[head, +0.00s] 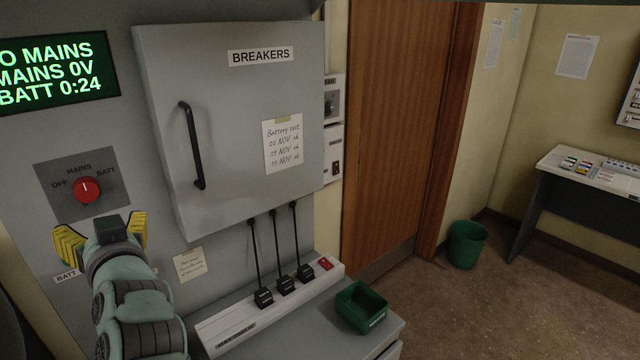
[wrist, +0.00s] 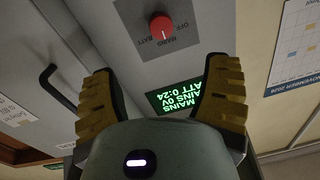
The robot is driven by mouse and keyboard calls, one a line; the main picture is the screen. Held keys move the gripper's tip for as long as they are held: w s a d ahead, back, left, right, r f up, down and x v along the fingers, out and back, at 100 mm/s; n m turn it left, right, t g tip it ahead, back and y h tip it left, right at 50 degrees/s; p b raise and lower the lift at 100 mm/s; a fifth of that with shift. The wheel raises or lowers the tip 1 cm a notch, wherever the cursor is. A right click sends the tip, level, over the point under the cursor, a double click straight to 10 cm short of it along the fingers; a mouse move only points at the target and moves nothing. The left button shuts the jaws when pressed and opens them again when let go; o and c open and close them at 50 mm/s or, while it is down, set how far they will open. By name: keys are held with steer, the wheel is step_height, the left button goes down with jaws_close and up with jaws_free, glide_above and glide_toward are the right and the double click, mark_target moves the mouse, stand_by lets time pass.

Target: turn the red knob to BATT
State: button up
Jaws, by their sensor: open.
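The red knob (head: 87,189) sits on a dark square plate (head: 107,200) at the left of the grey panel, marked OFF, MAINS and BATT from left to right. Its white mark points up, toward MAINS. In the wrist view the red knob (wrist: 162,27) shows upside down, beyond the fingertips and apart from them. My gripper (head: 100,240) is just below the knob in the head view. Its two yellow fingers are spread wide with nothing between them; they also show in the wrist view (wrist: 163,98).
A green display (head: 58,69) above the knob reads MAINS 0V and BATT 0:24. The BREAKERS cabinet door (head: 235,120) with a black handle (head: 192,146) is to the right. Black plugs (head: 285,285) and a green bin (head: 361,307) are on the ledge below.

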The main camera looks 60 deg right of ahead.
mark_target(88, 193)
steer(key=p+x, duration=0.1)
steer(key=x, duration=1.2)
steer(key=shift+a+r, duration=0.1)
steer(key=shift+p+x, duration=0.5)
steer(key=shift+x, duration=0.65)
steer(key=c, duration=1.2)
